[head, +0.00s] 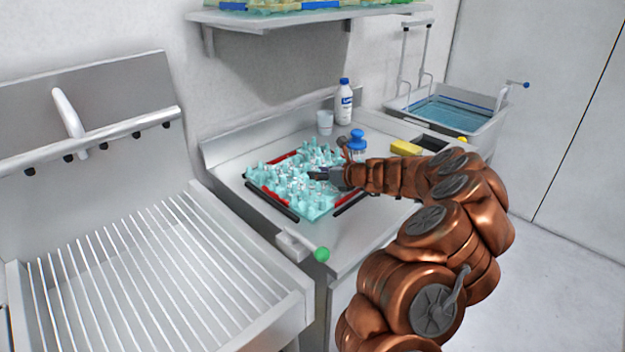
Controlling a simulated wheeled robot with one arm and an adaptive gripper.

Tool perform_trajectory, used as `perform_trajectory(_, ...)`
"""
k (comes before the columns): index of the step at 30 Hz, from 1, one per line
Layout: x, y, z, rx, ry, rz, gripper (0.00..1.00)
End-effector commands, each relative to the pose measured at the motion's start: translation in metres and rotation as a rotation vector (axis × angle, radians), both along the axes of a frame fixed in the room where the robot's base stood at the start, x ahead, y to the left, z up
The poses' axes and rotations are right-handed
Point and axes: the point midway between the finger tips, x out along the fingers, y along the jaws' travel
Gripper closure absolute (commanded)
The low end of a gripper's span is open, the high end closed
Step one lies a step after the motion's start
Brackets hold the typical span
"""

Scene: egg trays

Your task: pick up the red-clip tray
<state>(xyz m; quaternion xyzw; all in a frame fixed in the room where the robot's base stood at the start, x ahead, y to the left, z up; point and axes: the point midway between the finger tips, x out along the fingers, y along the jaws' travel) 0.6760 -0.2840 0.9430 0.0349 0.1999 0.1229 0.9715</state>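The red-clip tray (318,207) is pale teal with many upright pegs and lies flat on the steel counter. Red strips show along its back-left edge and its front-left edge (273,198). Black bars lie beside its front edges. My gripper (318,175) reaches in from the right, over the tray's right-middle part among the peg tops. Its dark fingers are small here, and I cannot tell whether they are open, shut or touching the tray. My copper-coloured arm hides part of the counter to the tray's right.
Behind the tray stand a clear cup (325,122), a white bottle with a blue cap (344,105) and a blue-topped bottle (357,140). A yellow sponge (406,147) lies right. A ribbed sink (130,265) is left, a water basin (450,112) back right, a shelf (300,17) above.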

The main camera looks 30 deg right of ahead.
Motion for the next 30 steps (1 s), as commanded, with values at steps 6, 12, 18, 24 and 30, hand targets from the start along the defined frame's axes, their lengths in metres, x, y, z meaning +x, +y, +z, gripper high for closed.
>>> perform_trajectory(6, 0.0, 0.0, 0.0, 0.0, 0.0, 0.0, 0.86)
perform_trajectory(12, 0.0, 0.0, 0.0, 0.0, 0.0, 0.0, 1.0)
perform_trajectory(18, 0.0, 0.0, 0.0, 0.0, 0.0, 0.0, 1.0)
perform_trajectory(24, 0.0, 0.0, 0.0, 0.0, 0.0, 0.0, 1.0)
perform_trajectory(30, 0.0, 0.0, 0.01, -0.003, -0.001, 0.001, 1.0)
